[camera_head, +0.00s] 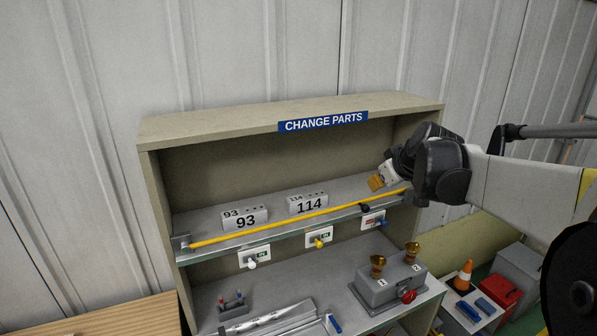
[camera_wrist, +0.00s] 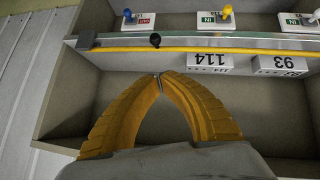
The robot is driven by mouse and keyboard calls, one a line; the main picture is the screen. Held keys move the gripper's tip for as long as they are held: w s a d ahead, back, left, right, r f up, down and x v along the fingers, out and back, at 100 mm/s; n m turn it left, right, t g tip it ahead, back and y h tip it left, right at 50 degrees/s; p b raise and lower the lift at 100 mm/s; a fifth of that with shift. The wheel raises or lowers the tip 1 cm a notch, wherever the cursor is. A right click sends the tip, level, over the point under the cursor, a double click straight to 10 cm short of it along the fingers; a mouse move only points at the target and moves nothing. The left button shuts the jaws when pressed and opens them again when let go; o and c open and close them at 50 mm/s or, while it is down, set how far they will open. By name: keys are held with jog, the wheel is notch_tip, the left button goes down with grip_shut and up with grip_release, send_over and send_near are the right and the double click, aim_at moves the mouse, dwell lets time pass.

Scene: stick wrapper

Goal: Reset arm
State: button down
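My gripper (camera_head: 378,182) is at the right end of the upper shelf (camera_head: 190,214) of the "CHANGE PARTS" cabinet, above the yellow bar's right end. In the wrist view its two curved yellow fingers (camera_wrist: 159,78) meet at the tips, with nothing seen between them. My arm reaches in from the right. The wrist view shows the shelf upside down, with the yellow bar (camera_wrist: 240,51) and its black knob (camera_wrist: 155,40) beyond the fingertips.
White blocks "93" (camera_head: 246,221) and "114" (camera_head: 308,205) stand behind the yellow bar. White, yellow and blue knobs sit on tags along the shelf front. A grey box (camera_head: 390,288) with two brass knobs and a red one stands below. A cone (camera_head: 465,274) is at right.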

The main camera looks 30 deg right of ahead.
jog(key=s+a+f+g+y+b, duration=0.1)
jog(key=s+a+f+b, duration=0.1)
jog(key=a+f+b, duration=0.6)
jog(key=s+a+f+y+b, duration=0.1)
jog(key=s+a+f+b, duration=0.35)
jog(key=a, duration=0.75)
jog(key=s+a+f+b, duration=0.3)
jog(key=a+f, duration=0.3)
jog(key=f, duration=0.2)
jog(key=s+a+f+g+b, duration=0.1)
jog(key=s+a+f+b, duration=0.2)
jog(key=f, duration=0.6)
jog(key=s+a, duration=0.2)
jog(key=a, duration=0.1)
jog(key=shift+s+y+b, duration=0.35)
jog(key=shift+s+y, duration=0.05)
